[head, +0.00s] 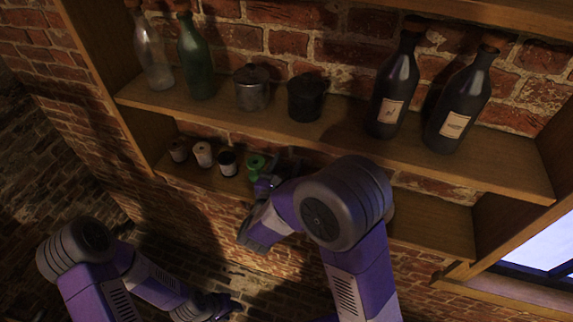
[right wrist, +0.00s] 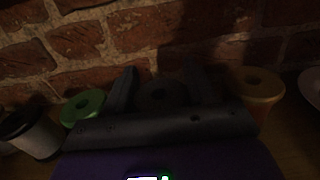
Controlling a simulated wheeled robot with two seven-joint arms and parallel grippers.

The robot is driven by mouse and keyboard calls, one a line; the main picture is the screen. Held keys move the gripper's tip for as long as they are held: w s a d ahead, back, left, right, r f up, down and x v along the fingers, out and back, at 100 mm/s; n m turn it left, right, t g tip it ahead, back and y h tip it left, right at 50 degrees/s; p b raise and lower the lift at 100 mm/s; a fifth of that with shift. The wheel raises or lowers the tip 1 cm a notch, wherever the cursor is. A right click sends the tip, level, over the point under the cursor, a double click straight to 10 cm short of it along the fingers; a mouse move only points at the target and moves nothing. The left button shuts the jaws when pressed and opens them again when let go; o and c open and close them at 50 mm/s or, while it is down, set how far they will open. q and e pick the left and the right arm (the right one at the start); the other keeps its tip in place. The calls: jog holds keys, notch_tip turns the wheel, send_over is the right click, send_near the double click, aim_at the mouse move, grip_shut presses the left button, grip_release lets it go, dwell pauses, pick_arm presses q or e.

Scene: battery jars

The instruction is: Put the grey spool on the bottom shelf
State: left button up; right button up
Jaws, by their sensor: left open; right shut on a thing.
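A dark spool with a round hole in its top, apparently the grey spool (right wrist: 158,92), stands between the fingers of my right gripper (right wrist: 160,88) in the right wrist view. The gripper is shut on it; the light is too dim to tell its colour surely. In the head view my right gripper (head: 279,168) is at the bottom shelf (head: 430,222), just right of the green spool (head: 256,166), and my arm hides the held spool. Whether the spool touches the shelf I cannot tell. My left gripper (head: 218,304) is open and empty, low and away from the shelves.
Left of the green spool stand a black-topped spool (head: 228,163), a white spool (head: 203,154) and a brownish spool (head: 179,150). An orange spool (right wrist: 260,86) is right of my right gripper. The upper shelf (head: 345,135) above carries bottles and two pots (head: 252,90).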

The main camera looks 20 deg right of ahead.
jog(key=shift+s, duration=0.1)
jog(key=shift+f, duration=0.2)
jog(key=o, duration=1)
jog(key=shift+o, duration=0.2)
jog(key=shift+r, duration=0.15)
jog(key=shift+r, duration=0.2)
jog(key=b+v, duration=0.1)
jog(key=v, duration=1.1)
jog(key=shift+f, duration=0.15)
